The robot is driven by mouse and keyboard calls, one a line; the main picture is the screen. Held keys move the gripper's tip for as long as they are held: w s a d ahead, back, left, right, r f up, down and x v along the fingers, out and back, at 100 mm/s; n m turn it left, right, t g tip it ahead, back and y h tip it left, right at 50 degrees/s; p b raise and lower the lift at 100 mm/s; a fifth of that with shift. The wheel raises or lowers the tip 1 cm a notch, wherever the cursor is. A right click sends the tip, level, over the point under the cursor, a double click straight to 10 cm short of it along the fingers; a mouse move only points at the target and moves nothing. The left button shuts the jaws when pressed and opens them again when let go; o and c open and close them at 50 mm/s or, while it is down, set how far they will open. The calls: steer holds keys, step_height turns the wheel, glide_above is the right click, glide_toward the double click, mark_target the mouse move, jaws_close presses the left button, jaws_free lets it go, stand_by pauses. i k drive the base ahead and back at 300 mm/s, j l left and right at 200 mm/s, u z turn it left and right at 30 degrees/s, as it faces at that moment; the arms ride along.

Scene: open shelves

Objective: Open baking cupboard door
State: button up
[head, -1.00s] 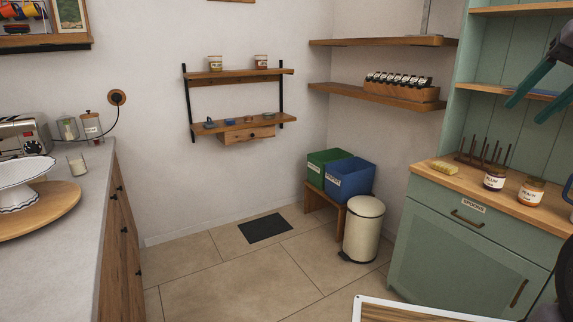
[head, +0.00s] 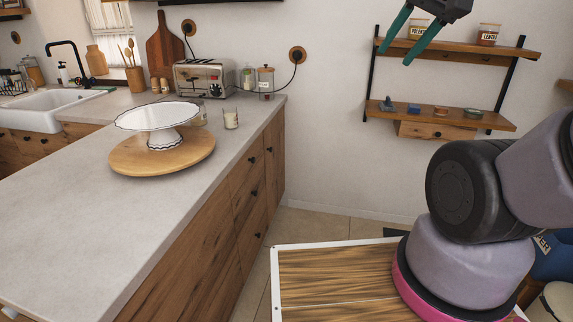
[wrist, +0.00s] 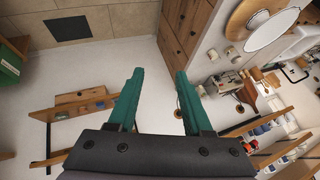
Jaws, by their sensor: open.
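No door marked as the baking cupboard can be made out in either view. The wooden cabinet fronts (head: 215,235) with black knobs run under the grey counter in the head view; they also show in the wrist view (wrist: 187,25), all closed. I cannot tell whether any of them is the baking cupboard. My gripper (head: 396,56) is raised in the upper part of the head view, in front of the wall. Its green fingers (wrist: 160,72) are spread apart in the wrist view, with nothing between them.
The counter (head: 70,190) carries a white cake stand (head: 158,117) on a round wooden board (head: 130,160), and a toaster (head: 205,78). A wall shelf (head: 460,118) holds small items at the right. Floor shows between counter and wall. A dark mat (wrist: 69,29) lies there.

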mark_target(273, 134)
steer(key=i+l+u, duration=0.4)
steer(key=l, duration=0.35)
steer(key=i+l+u, duration=0.1)
steer(key=i, duration=0.35)
steer(key=i+l+u, duration=0.1)
steer(key=i, duration=0.35)
